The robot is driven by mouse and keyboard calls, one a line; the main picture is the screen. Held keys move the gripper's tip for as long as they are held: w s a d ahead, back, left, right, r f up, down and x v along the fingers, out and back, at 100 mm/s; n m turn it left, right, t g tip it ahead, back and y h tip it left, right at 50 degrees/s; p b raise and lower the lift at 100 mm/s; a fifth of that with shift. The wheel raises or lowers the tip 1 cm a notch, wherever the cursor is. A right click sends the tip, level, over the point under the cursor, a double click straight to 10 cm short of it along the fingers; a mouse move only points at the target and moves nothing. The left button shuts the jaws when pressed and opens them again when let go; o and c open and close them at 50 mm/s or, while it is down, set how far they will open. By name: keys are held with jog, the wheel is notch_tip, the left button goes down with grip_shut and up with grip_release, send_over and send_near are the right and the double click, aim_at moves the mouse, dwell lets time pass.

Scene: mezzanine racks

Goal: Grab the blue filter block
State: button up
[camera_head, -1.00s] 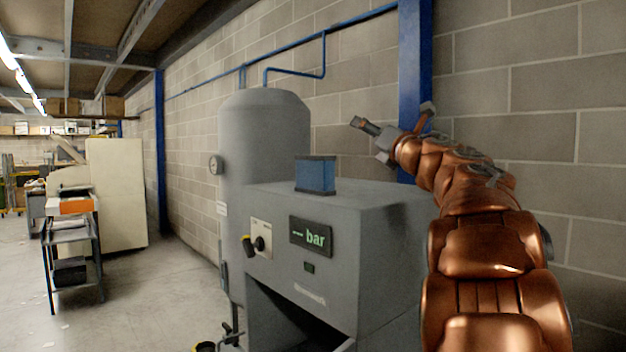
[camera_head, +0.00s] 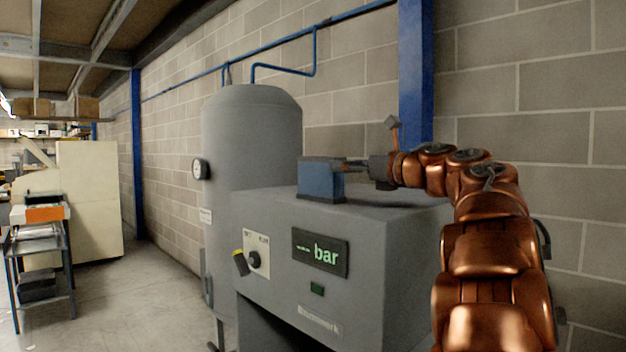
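The blue filter block (camera_head: 321,181), with a dark top and a dark base, stands upright on top of the grey compressor cabinet (camera_head: 385,213). My gripper (camera_head: 370,144) is just right of the block, at about the height of its top. Its fingers are spread: one points left to the block's upper right edge, the other sticks up in front of the wall. I cannot tell whether the near finger touches the block or passes behind it. Nothing is held between the fingers.
A tall grey tank (camera_head: 250,140) with a gauge stands behind and left of the cabinet. A blue post (camera_head: 415,75) and block wall are behind my arm. A metal trolley (camera_head: 40,255) stands far left. The cabinet top right of the block is clear.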

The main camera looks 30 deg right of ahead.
aim_at(326, 162)
jog(key=shift+p+x, duration=0.4)
jog(key=shift+x, duration=1.15)
jog(key=p+x, duration=0.1)
jog(key=x, duration=0.1)
jog(key=p+x, duration=0.1)
jog(key=x, duration=0.1)
jog(key=shift+w+d+r, duration=0.1)
jog(key=shift+w+r, duration=0.15)
jog(key=shift+w, duration=0.15)
jog(key=c, duration=1.3)
